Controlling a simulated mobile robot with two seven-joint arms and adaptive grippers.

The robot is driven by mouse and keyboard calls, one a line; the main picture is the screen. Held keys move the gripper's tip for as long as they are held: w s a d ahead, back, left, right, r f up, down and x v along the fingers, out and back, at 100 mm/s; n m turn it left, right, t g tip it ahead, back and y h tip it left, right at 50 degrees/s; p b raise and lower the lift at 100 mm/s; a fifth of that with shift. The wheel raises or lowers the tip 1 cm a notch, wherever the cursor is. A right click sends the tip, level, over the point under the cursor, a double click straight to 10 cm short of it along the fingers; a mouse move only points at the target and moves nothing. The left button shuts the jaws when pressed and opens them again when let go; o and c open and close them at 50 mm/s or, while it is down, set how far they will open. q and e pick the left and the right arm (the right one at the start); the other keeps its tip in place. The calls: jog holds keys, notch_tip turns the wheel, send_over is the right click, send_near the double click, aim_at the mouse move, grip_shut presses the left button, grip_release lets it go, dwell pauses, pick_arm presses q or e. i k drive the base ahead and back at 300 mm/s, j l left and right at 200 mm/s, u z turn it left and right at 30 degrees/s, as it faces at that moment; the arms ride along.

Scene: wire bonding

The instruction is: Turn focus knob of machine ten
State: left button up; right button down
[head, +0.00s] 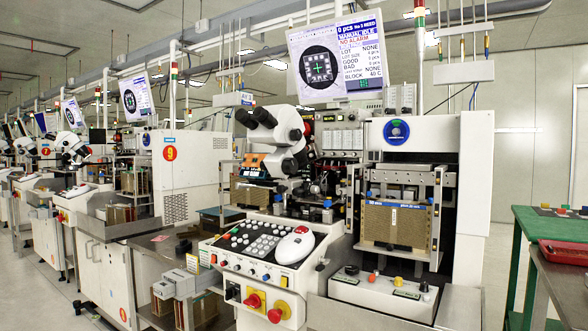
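A wire bonding machine (470,190) stands nearest, at centre right; I see no readable number on it. The machine to its left carries a red round label "9" (169,153). The near machine has a white microscope (284,128) with black eyepieces (262,117) above its work area. A focus knob cannot be made out clearly at this size. Below is a sloped control panel (262,243) with white buttons, a white mouse-like device (295,246) and red knobs (254,300) on its front. Neither of my grippers shows.
A monitor (335,56) hangs above the near machine. A brown magazine (395,225) sits in its right-hand loader. A green table (535,228) and a metal bench with a red case (565,255) stand at the right. More machines recede left along an aisle with clear floor (30,285).

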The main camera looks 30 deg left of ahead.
aim_at(289, 165)
jog(key=j+u, duration=0.7)
jog(key=u, duration=0.15)
jog(key=i, duration=0.05)
